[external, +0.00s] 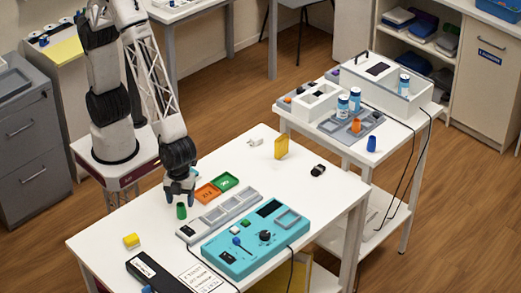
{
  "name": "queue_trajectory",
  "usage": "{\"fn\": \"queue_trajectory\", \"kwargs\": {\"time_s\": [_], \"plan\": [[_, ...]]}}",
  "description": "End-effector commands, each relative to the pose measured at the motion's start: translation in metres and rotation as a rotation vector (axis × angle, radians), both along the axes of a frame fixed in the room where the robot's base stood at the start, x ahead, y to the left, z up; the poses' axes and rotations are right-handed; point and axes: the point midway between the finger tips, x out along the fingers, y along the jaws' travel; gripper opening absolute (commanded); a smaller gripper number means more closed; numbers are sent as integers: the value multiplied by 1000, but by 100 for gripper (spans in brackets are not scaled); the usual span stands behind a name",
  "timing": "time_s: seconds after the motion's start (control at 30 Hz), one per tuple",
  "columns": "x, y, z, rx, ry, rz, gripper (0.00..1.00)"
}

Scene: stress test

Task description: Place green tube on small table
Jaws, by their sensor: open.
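The green tube (181,211) stands upright on the white front table (110,232), left of the trays. My gripper (180,197) points down directly above the tube, its fingers at or just over the tube's top. It is open; whether the fingers touch the tube cannot be told. A smaller white table (345,147) stands to the right and behind. It holds a white box device (384,85), a grey tray (357,131), blue-white bottles and a blue tube (371,144).
A grey slotted tray (219,215) and turquoise device (248,240) lie nearer the front. A yellow block (281,147) and black object (318,170) sit at the back right.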

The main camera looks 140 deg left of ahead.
Motion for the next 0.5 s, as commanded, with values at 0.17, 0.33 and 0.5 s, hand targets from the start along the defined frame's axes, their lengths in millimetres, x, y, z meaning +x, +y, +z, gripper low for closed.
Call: {"fn": "queue_trajectory", "kwargs": {"time_s": [0.17,0.33,0.5], "plan": [[0,0,0,0,0,0,64],[0,0,-3,0,1,0,64],[-1,-1,-17,0,4,0,64]]}}
